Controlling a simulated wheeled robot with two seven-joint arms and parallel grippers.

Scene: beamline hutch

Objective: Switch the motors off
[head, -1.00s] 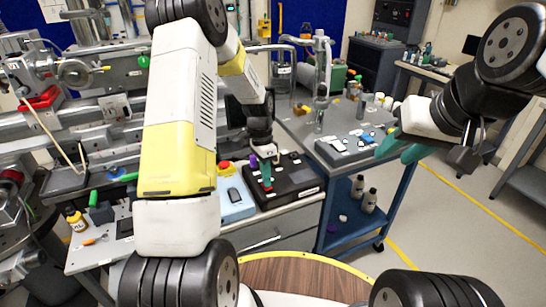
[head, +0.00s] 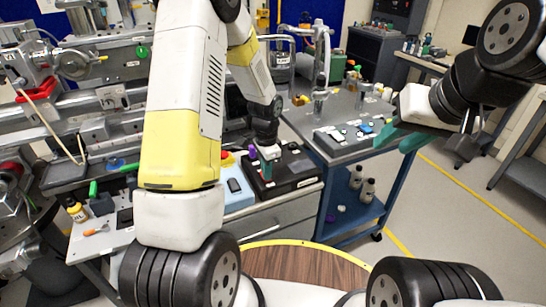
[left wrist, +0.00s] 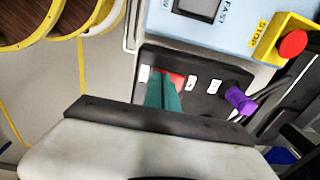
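A black control box (head: 296,178) with white labels sits on the bench, right of a light-blue panel (head: 236,199). In the left wrist view the black box (left wrist: 206,112) carries a red part (left wrist: 178,80) and a purple knob (left wrist: 240,100). My left gripper (head: 266,172) points down over the black box. In the left wrist view its teal fingers (left wrist: 163,94) lie close together at the red part and partly cover it; whether they touch it I cannot tell. My right gripper (head: 400,138) hangs in the air at the right, fingers apart and empty.
A red stop button in a yellow housing (left wrist: 292,44) stands beside the black box on the blue panel. A blue-grey cart (head: 350,150) with a grey device (head: 345,136) stands to the right. A bottle (head: 76,209) stands at the bench's left. Open floor lies at the right.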

